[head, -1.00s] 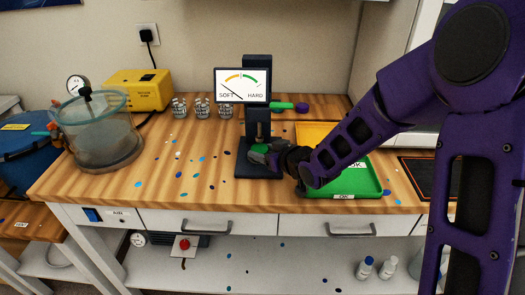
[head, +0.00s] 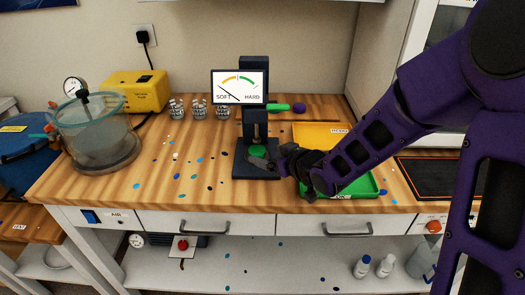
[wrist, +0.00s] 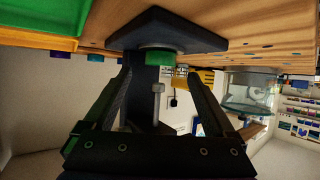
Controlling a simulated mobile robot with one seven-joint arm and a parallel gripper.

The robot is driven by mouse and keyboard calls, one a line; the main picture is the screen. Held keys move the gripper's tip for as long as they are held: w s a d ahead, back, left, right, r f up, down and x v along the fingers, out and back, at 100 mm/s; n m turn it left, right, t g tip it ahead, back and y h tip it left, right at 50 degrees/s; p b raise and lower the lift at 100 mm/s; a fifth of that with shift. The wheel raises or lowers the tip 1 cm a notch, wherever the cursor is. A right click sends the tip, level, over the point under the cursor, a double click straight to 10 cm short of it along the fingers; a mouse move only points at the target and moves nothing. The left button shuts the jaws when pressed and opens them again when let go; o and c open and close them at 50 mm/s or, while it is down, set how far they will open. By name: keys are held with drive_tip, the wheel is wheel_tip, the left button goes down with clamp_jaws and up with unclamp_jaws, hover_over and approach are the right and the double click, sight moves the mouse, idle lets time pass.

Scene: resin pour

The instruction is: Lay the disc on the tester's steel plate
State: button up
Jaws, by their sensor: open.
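The green disc (head: 258,151) lies on the steel plate of the dark tester (head: 255,118), under its plunger. The wrist view, tipped upside down, shows the disc (wrist: 159,58) flat against the grey round steel plate (wrist: 157,48) on the dark base. My gripper (head: 268,161) is at the right front of the tester base, apart from the disc. In the wrist view its two fingers (wrist: 158,78) are spread wide with nothing between them, and the disc is beyond their tips. The dial above reads toward SOFT.
A yellow tray (head: 318,133) and a green OK tray (head: 362,187) lie right of the tester, partly behind my arm. A glass chamber (head: 98,140) and a yellow pump (head: 136,90) stand left. Several clear cups (head: 199,109) stand behind. Small coloured spots dot the bench.

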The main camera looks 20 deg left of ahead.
drive_tip(key=p+v, duration=0.1)
drive_tip(key=v, duration=0.6)
drive_tip(key=shift+s+r, duration=0.2)
drive_tip(key=shift+d, duration=0.15)
